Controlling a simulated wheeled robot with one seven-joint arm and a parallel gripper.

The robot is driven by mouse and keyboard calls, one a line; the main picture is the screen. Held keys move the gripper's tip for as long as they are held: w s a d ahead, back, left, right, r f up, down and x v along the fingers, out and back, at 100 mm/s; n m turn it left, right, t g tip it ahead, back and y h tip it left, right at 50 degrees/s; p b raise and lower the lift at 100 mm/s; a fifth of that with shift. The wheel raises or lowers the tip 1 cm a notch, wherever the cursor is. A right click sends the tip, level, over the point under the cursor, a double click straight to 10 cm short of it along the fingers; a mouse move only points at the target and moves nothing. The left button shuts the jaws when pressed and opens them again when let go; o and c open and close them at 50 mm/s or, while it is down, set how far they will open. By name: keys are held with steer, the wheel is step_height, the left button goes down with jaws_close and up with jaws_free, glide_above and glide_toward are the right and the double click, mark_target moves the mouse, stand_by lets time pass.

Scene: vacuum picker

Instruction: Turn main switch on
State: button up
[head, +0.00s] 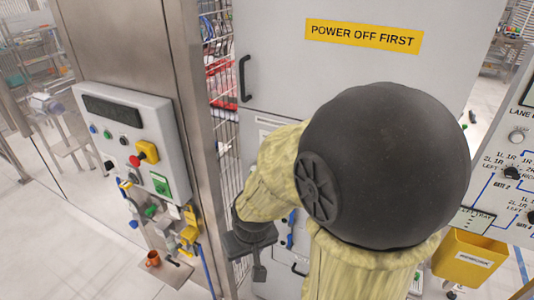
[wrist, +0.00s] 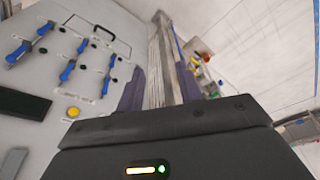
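A grey control box (head: 130,130) is mounted on the steel post at the left in the head view. It carries a yellow plate with a dark and red knob (head: 147,153), which may be the main switch; its label is not readable. A green square (head: 161,184) sits below it. My gripper (wrist: 160,88) has its two dark fingers apart with nothing between them in the wrist view. In the head view it is low, right of the box and apart from it, and partly hidden by my arm.
A grey cabinet (head: 280,45) with a black handle and a yellow "POWER OFF FIRST" sign (head: 363,36) stands behind my arm. A panel of blue levers (wrist: 70,69) is close at left in the wrist view. A steel post (head: 188,60) stands between box and cabinet.

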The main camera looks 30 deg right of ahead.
steer(key=w+a+f+m+t+h+p, duration=0.15)
steer(key=w+t, duration=0.45)
steer(key=w, duration=0.9)
steer(key=d+r+t+h, duration=0.2)
steer(key=d+r+h, duration=0.3)
steer(key=h, duration=0.7)
steer(key=shift+w+d+r+h, duration=0.3)
steer(key=shift+r+h, duration=0.05)
steer(key=shift+r, duration=0.6)
steer(key=shift+w+p, duration=0.1)
steer(key=shift+p, duration=0.2)
steer(key=p+x, duration=0.6)
steer(key=x, duration=1.1)
steer(key=shift+p, duration=0.3)
steer(key=shift+w+d+r, duration=0.1)
